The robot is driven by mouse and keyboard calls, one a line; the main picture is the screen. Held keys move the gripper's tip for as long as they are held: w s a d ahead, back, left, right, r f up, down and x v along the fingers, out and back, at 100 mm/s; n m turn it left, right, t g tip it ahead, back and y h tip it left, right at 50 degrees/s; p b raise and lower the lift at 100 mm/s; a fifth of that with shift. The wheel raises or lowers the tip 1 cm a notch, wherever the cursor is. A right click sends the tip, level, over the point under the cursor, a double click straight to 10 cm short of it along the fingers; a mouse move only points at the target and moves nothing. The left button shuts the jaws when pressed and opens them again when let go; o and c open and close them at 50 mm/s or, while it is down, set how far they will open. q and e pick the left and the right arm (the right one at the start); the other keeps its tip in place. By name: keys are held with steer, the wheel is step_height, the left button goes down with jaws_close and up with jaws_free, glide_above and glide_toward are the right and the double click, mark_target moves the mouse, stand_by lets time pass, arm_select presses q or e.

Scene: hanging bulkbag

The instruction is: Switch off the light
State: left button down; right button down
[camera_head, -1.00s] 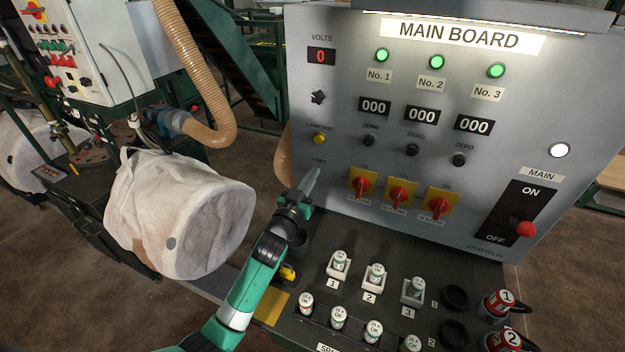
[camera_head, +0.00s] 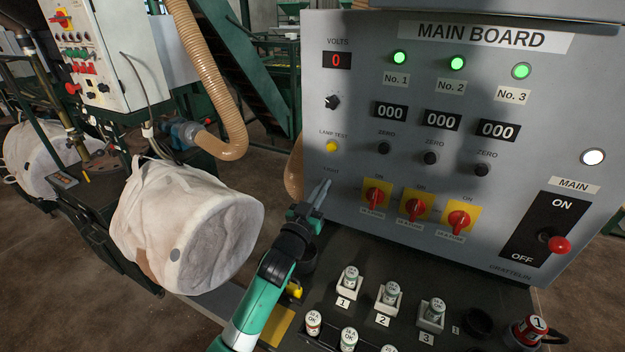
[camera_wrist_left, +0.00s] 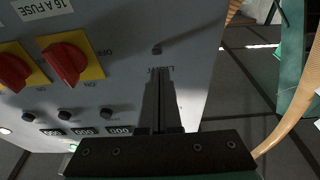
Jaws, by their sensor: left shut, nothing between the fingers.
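The light switch (camera_wrist_left: 157,48) is a small dark toggle above the "LIGHT" label (camera_wrist_left: 161,70) in the left wrist view. In the head view it is hidden behind my gripper. My left gripper (camera_head: 322,190) is shut and empty, its fingertips close to the lower left of the board. In the wrist view its fingers (camera_wrist_left: 158,105) point at the label, just short of the toggle; I cannot tell whether they touch the panel. The hood (camera_head: 470,8) over the "MAIN BOARD" sign shows no glowing strip. My right gripper is not in view.
Fuses (camera_head: 350,277) stand on the dark console below. A white bulk bag (camera_head: 180,225) hangs to the left of my arm.

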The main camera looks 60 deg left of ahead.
arm_select(q)
steer(key=s+d+r+p, duration=0.5)
steer(key=s+d+r, duration=0.4)
steer(key=d+r, duration=0.1)
steer(key=shift+s+r+p, duration=0.3)
steer(key=shift+r, duration=0.4)
steer(key=shift+d, duration=0.1)
